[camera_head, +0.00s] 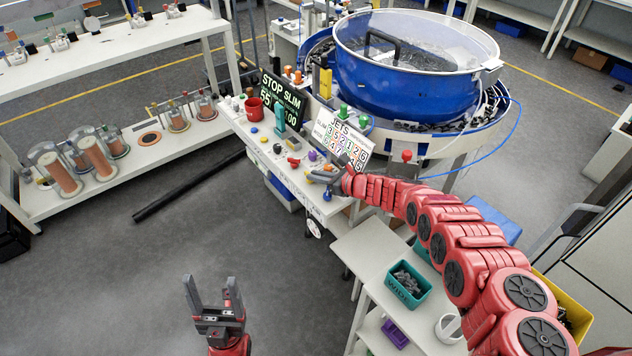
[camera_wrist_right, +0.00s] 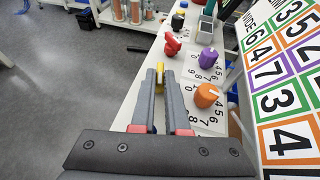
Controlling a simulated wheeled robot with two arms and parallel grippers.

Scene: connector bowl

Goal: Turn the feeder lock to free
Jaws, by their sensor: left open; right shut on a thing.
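The control panel (camera_head: 262,147) stands in front of the blue bowl feeder (camera_head: 410,75). My right gripper (camera_head: 322,177) is at the panel's near right end. In the right wrist view, its fingers (camera_wrist_right: 160,80) are closed around a small yellow piece (camera_wrist_right: 159,96), mostly hidden between them. I cannot read a label on it or tell which way it is turned. My left gripper (camera_head: 213,290) is open and empty, over the floor.
A number card (camera_head: 342,138) and a dark display (camera_head: 282,97) stand behind the knobs. A side table (camera_head: 372,250) with a green bin (camera_head: 407,287) is near my right arm.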

